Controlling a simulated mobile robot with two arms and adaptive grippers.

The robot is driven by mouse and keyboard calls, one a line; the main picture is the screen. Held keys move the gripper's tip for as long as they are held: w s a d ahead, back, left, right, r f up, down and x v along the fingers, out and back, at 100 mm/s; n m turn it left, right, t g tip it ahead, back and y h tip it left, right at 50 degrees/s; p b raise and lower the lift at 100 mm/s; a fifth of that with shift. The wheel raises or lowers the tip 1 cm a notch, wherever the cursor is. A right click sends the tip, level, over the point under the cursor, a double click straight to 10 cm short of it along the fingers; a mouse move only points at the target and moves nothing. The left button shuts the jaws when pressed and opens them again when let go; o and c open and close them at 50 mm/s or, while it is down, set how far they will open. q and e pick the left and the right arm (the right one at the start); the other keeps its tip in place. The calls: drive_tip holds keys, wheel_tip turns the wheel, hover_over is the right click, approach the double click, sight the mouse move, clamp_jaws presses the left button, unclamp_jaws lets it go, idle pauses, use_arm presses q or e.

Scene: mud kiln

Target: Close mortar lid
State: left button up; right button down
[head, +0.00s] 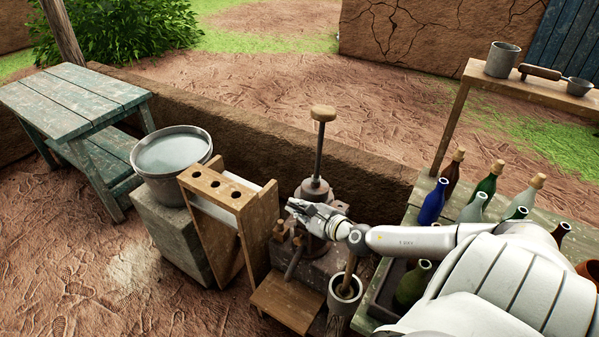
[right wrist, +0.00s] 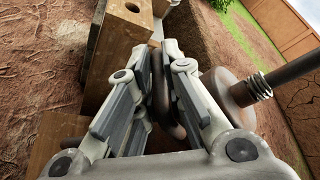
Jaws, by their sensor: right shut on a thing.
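A rusty metal mortar-like device (head: 314,187) stands at the centre of the head view, with an upright rod topped by a wooden knob (head: 323,113). In the right wrist view its round metal disc (right wrist: 236,88) and rod (right wrist: 298,68) show at the right. My right gripper (head: 297,207) is at the left front of this device. It is shut on a dark curved metal piece (right wrist: 164,98) between its fingers. I cannot tell whether this is the lid's handle, and the lid's position is partly hidden by my gripper. My left gripper is out of view.
A wooden rack (head: 231,190) with holes stands close left of my gripper. A cup (head: 344,303) with a wooden-handled tool stands in front. Several bottles (head: 433,202) crowd the right table. A bucket (head: 171,155) stands on a stone block at left.

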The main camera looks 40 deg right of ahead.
idle(0.3)
drive_tip(key=c, duration=1.5)
unclamp_jaws()
drive_tip(key=shift+w, duration=0.1)
drive_tip(key=shift+r, duration=0.1)
drive_tip(key=shift+v, duration=6)
drive_tip(key=shift+f, duration=0.2)
